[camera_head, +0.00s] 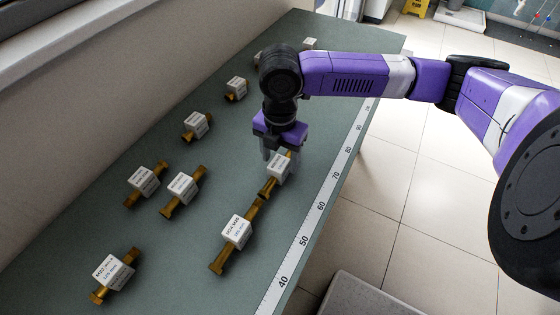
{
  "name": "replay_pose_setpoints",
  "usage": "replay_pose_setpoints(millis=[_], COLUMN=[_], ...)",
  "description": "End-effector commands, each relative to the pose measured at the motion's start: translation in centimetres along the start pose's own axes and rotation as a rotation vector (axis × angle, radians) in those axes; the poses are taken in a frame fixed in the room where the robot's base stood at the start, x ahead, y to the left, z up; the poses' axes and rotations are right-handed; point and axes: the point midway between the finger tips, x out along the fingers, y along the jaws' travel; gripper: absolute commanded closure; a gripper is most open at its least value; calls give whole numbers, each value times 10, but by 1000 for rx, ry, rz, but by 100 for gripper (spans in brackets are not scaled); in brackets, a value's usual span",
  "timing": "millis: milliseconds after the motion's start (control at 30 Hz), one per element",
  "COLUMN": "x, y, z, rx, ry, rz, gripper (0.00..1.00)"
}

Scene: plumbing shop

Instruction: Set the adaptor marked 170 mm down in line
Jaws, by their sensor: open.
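Several brass adaptors with white label blocks lie on the green bench top. My gripper (280,152) points down, open, over one adaptor (270,187), with its fingers close about the far end of the label block. I cannot tell whether they touch it. This adaptor lies roughly end to end with another adaptor (237,231) nearer the camera, beside the ruler strip. Their facing ends are close together; I cannot tell whether they touch. The labels are too small to read surely, so I cannot tell which is marked 170 mm. My arm hides part of the far bench.
A ruler strip (304,240) runs along the bench's right edge. Loose adaptors lie to the left (182,187), (142,182), (195,125), at the near left (113,272) and farther back (236,89). A wall borders the bench's left side. Tiled floor (430,210) lies right.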

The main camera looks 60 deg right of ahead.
Motion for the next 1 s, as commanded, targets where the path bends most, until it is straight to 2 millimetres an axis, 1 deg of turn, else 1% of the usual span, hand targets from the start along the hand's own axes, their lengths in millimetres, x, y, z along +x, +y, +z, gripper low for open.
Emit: replay_pose_setpoints(millis=[33, 200, 300, 400, 500, 600, 767, 867, 967, 1000], x=[-10, -46, -66, -81, -92, -99, -102, -101, -104, -108], y=[1, 0, 1, 0, 0, 0, 2, 19, 51, 67], z=[0, 0, 0, 0, 0, 0, -3, -23, -66, -88], rx=[-1, -2, -1, -1, -1, 0, -1, -5, -4, 1], ry=[-2, -3, -2, -2, -1, -1, 7, 52, 153, 209], rz=[4, 3, 3, 1, 1, 1, 8, 63, 175, 233], gripper=[40, 40, 40, 40, 40, 40, 40, 40, 40, 40])
